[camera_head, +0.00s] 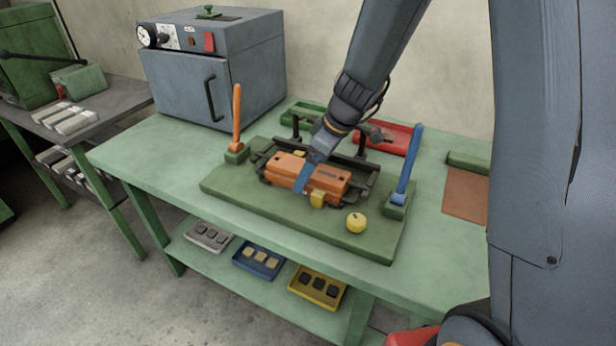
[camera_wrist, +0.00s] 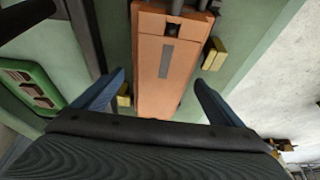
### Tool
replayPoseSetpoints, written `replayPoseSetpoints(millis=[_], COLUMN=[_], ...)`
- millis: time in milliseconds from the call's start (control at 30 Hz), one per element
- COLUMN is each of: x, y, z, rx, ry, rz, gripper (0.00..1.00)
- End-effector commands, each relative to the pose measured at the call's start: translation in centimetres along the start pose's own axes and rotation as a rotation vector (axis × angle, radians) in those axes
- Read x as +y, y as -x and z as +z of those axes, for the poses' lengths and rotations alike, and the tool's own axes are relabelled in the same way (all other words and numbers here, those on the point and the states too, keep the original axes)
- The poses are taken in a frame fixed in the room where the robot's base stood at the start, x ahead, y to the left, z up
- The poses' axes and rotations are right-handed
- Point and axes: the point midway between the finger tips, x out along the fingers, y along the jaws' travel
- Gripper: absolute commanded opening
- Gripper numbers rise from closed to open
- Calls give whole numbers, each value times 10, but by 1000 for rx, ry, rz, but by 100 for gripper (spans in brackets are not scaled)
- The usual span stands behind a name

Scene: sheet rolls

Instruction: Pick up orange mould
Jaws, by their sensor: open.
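The orange mould (camera_head: 310,176) is a long block lying in a dark frame on the green base plate (camera_head: 230,187). In the wrist view the orange mould (camera_wrist: 162,65) runs between the two blue fingers of my gripper (camera_wrist: 160,92), with a gap on each side. My gripper (camera_head: 308,178) is over the middle of the mould in the head view, one blue finger showing across its front side. The other finger is hidden there. I cannot tell how far down the fingers reach beside the mould.
Yellow blocks (camera_head: 318,199) sit beside the mould. An upright orange lever (camera_head: 237,118) and a tilted blue lever (camera_head: 409,160) flank the plate. A yellow knob (camera_head: 356,222) is at the front. A grey oven (camera_head: 215,65) stands behind left, a red tray (camera_head: 393,136) behind right.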

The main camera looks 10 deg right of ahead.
Motion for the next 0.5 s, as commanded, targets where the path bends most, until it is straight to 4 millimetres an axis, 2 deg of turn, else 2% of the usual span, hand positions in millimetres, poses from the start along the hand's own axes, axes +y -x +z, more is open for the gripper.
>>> replayPoseSetpoints(millis=[100, 367, 500], x=[-1, -1, -1], y=[-10, -12, -12], z=[0, -1, -1], rx=[-1, 0, 0], ry=[1, 4, 4], rz=[-1, -1, -1], gripper=[91, 91, 70])
